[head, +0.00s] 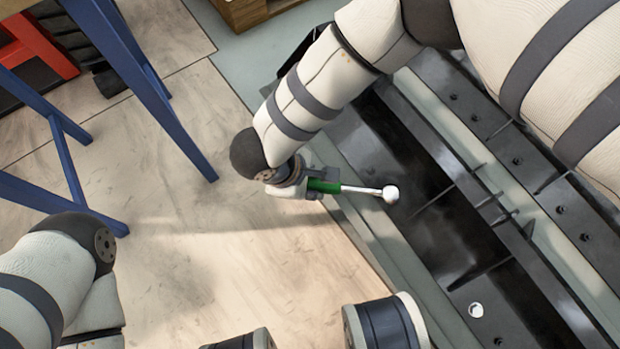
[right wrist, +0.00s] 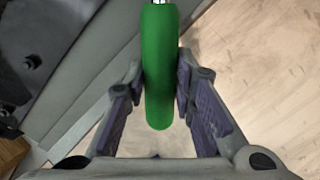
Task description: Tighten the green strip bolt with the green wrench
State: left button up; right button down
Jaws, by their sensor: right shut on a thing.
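The green wrench (head: 358,189) has a green handle and a silver shaft with a round silver head. My right gripper (head: 314,185) is shut on its handle. The shaft points right in the head view, with the head over the near edge of the dark track frame (head: 440,235). In the right wrist view the green handle (right wrist: 158,60) sits between the two pads of my right gripper (right wrist: 160,85). I cannot make out a green strip or its bolt. A bright round spot (head: 475,310) shows on the frame; I cannot tell whether it is a bolt. My left gripper is out of the picture.
The dark frame has ribs and pale rails and runs diagonally at the right. A blue-legged stand (head: 150,85) is at the upper left, with a red object (head: 45,45) behind it. A wooden pallet (head: 250,8) is at the top. The floor between stand and frame is clear.

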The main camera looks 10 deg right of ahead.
jog(key=shift+d+f, duration=0.1)
jog(key=shift+f, duration=0.15)
dwell(0.3)
jog(key=c, duration=1.9)
grip_release()
grip_shut()
jog(key=shift+w+r, duration=0.1)
jog(key=shift+w, duration=0.05)
jog(key=shift+w+d+r+m, duration=0.15)
jog(key=shift+w+d+m, duration=0.15)
jog(key=shift+w+m, duration=0.3)
jog(key=shift+w, duration=0.1)
